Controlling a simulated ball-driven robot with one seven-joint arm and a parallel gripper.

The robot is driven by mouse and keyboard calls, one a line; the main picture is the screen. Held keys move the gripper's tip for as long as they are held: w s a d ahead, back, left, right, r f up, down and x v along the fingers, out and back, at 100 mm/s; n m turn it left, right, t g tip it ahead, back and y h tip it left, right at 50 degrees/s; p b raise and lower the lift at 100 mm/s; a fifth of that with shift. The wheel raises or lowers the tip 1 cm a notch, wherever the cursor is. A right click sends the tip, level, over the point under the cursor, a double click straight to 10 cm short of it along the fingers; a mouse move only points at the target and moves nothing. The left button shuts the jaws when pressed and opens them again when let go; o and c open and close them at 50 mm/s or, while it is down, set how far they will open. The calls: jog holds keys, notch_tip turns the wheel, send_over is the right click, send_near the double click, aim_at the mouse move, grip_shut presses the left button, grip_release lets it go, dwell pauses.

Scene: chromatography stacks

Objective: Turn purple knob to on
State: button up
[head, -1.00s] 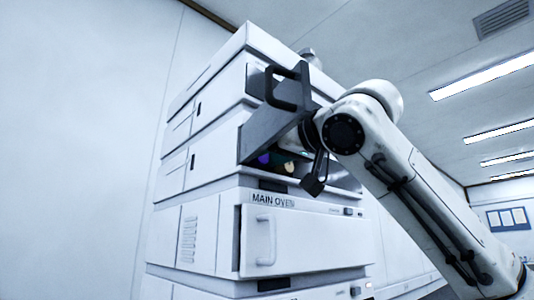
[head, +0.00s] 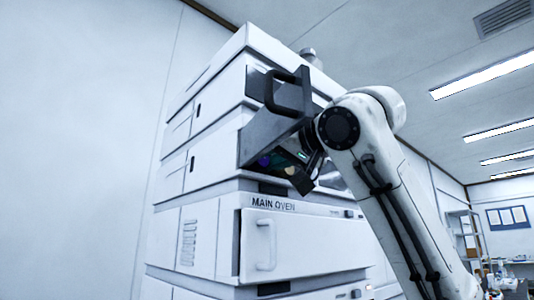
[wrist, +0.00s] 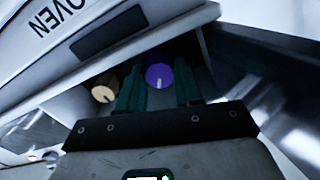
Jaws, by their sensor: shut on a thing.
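The purple knob (wrist: 158,77) is round, with a pale pointer mark toward the lower part of its face in the wrist view. It sits in the shadowed recess of the instrument stack and shows small and dark in the head view (head: 264,160). My gripper (wrist: 157,88) has its two teal fingers on either side of the purple knob and is shut on it. In the head view, my dark gripper body (head: 304,176) is tilted at the recess and its fingertips are hard to make out. I cannot read any on or off label.
A tan knob (wrist: 105,87) sits left of my fingers in the wrist view. A raised dark-handled panel (head: 275,125) is above the recess. The main oven door (head: 300,242), with its white handle, is below. Open room lies to the right.

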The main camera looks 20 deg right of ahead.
dwell(0.3)
jog(key=o, duration=1)
jog(key=shift+o, duration=0.2)
jog(key=shift+s, duration=0.1)
jog(key=v, duration=1)
jog(key=shift+s+d+b, duration=0.15)
jog(key=shift+s+b, duration=0.15)
jog(key=shift+b, duration=0.1)
